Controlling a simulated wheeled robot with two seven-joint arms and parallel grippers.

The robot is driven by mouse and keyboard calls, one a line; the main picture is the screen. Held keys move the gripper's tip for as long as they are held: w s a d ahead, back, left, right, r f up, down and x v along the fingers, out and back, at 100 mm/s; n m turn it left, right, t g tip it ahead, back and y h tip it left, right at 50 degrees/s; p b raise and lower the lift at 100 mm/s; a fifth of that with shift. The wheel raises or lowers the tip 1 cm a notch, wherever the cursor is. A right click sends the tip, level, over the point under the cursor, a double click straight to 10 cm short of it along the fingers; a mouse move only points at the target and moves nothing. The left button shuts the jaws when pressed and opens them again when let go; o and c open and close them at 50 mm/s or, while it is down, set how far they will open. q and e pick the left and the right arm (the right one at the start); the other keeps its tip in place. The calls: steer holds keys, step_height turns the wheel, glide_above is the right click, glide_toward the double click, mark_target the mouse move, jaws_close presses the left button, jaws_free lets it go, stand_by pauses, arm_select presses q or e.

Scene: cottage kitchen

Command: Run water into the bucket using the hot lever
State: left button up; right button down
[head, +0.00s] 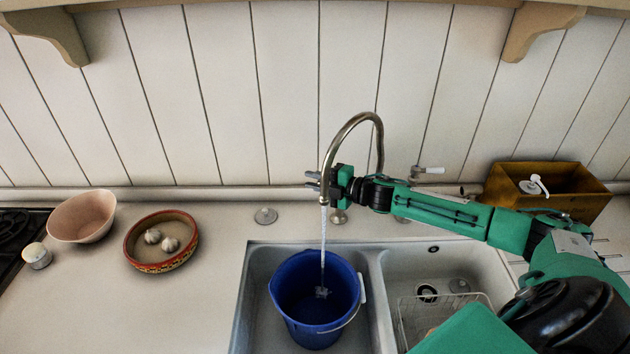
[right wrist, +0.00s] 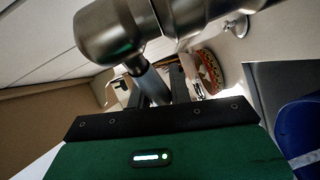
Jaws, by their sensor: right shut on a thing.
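The blue bucket (head: 290,312) stands upright in the left sink basin, its wire handle lowered to the front right. A thin stream of water (head: 323,240) falls from the curved metal tap (head: 343,131) into it. My right gripper (head: 314,181) is left of the tap's base, behind the stream, shut on what appears to be the hot lever. In the right wrist view a metal lever stem (right wrist: 151,82) runs from the tap body (right wrist: 110,32) down between the fingers. The hot lever is mostly hidden in the head view. The other lever (head: 431,170), white-tipped, shows right of the tap. My left gripper is out of view.
The right basin (head: 470,263) holds a wire rack (head: 420,315). A wooden box (head: 495,190) stands behind my right forearm. A pink bowl (head: 82,215), a red-rimmed dish (head: 186,258) with garlic and a small white jar (head: 37,256) stand left. The counter before them is clear.

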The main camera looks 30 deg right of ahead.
steer(key=c, duration=1.3)
jaws_free()
steer(key=shift+s+d+f+b, duration=0.15)
steer(key=shift+s+d+b, duration=0.15)
steer(key=shift+s, duration=0.15)
steer(key=b+v, duration=0.3)
steer(key=v, duration=0.9)
steer(key=shift+s, duration=0.3)
steer(key=shift+d, duration=0.15)
